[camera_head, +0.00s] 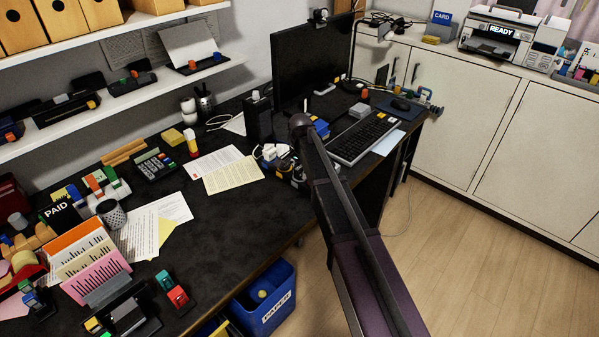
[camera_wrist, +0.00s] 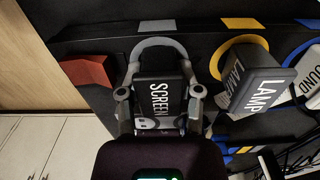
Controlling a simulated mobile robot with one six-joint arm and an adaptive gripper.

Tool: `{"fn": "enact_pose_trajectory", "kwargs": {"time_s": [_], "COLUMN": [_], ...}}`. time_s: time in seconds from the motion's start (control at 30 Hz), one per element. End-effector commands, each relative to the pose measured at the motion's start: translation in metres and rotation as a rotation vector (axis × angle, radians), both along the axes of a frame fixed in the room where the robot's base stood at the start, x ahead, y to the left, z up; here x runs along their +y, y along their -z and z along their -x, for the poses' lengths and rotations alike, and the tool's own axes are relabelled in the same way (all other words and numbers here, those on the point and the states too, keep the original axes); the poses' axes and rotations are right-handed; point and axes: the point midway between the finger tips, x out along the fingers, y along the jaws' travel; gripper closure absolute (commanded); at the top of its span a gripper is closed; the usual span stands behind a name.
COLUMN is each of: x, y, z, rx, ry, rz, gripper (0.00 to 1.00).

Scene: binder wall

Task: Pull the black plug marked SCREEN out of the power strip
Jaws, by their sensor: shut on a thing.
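The black plug marked SCREEN (camera_wrist: 158,92) is between the two fingers of my gripper (camera_wrist: 160,102) in the wrist view. The fingers are shut on its left and right sides. A grey ring (camera_wrist: 163,44) on the dark power strip (camera_wrist: 105,45) shows just beyond the plug. I cannot tell whether the plug is still seated in its socket. The black plug marked LAMP (camera_wrist: 250,82) stands to the right at a yellow ring, close to my right finger. In the head view my arm hides the gripper and most of the strip.
A plug marked SOUND (camera_wrist: 306,85) is at the wrist view's right edge, with dark cables (camera_wrist: 290,155) below. A red block (camera_wrist: 88,72) lies left of the gripper. In the head view the keyboard (camera_head: 364,137) and monitor (camera_head: 312,62) are close beyond my arm.

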Motion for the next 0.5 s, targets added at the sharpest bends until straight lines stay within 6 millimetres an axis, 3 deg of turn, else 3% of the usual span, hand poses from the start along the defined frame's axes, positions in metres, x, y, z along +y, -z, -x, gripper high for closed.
{"fn": "enact_pose_trajectory", "kwargs": {"time_s": [0.5], "x": [-0.0003], "y": [-0.0056], "z": [0.0000], "rx": [0.000], "ry": [0.000], "rz": [0.000], "gripper": [1.00]}}
